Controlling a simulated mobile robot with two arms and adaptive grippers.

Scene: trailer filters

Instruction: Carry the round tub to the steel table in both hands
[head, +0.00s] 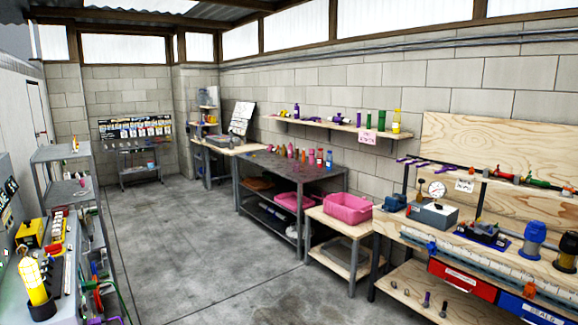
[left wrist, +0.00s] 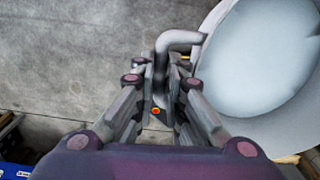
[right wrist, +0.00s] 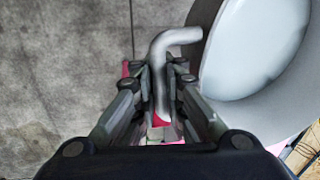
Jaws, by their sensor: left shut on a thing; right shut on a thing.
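The round tub is pale grey with a wide rim and a curved handle on each side. It fills the right of the left wrist view (left wrist: 262,55) and of the right wrist view (right wrist: 255,50); its inside looks smooth and empty where visible. My left gripper (left wrist: 162,80) is shut on one bent handle, and my right gripper (right wrist: 162,80) is shut on the other. The tub and both grippers are outside the head view. A dark grey metal-looking table (head: 310,172) stands along the right wall, with bottles along its back.
A low wooden stand with a pink bin (head: 348,208) adjoins the dark table. A wooden workbench (head: 410,226) with tools is at near right. Grey shelves (head: 68,153) and a cluttered bench line the left. The concrete floor (head: 190,235) between is clear.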

